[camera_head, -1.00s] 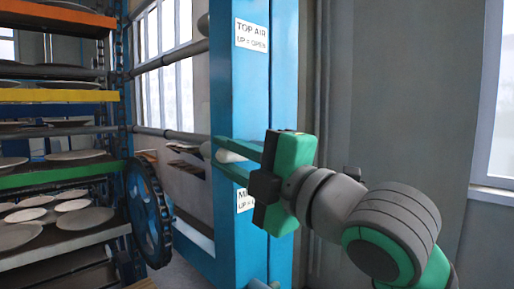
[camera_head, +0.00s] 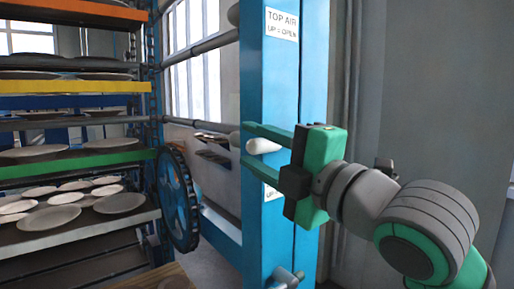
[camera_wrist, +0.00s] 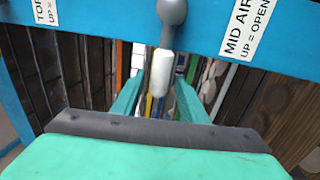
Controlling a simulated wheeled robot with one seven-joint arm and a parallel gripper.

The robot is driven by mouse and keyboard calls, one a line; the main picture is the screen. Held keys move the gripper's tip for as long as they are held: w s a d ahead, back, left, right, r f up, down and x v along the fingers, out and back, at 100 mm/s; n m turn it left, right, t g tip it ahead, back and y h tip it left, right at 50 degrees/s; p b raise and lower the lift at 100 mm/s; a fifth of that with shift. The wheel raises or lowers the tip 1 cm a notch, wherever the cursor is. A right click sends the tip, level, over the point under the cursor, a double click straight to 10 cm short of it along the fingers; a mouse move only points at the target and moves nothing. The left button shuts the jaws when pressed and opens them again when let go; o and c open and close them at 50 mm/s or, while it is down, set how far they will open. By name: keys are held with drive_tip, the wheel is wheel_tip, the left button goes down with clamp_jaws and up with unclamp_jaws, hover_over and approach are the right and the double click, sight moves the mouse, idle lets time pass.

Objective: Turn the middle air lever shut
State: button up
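The middle air lever has a white handle (camera_head: 263,146) on a grey ball-ended stem, on the blue post (camera_head: 266,90). In the wrist view the white handle (camera_wrist: 161,72) lies between my two green fingers, below the grey ball. A "MID AIR, UP = OPEN" label (camera_wrist: 250,22) is to its right there. My gripper (camera_head: 248,144) reaches in from the right with fingers apart, one above and one below the handle; it also shows in the wrist view (camera_wrist: 160,90). Gaps seem to show beside the handle; I cannot tell whether either finger touches it.
The "TOP AIR" label (camera_head: 282,24) is higher on the post. A grey fitting (camera_head: 287,277) is low on the post. A blue toothed wheel (camera_head: 177,200) and racks of plates (camera_head: 75,158) stand to the left. A grey wall (camera_head: 430,80) is behind my arm.

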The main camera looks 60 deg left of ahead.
drive_tip(key=shift+w+d, duration=0.1)
drive_tip(key=d+f, duration=0.1)
drive_tip(key=d, duration=0.9)
drive_tip(key=shift+w+d+f, duration=0.25)
drive_tip(key=shift+f, duration=0.1)
drive_tip(key=shift+w, duration=0.15)
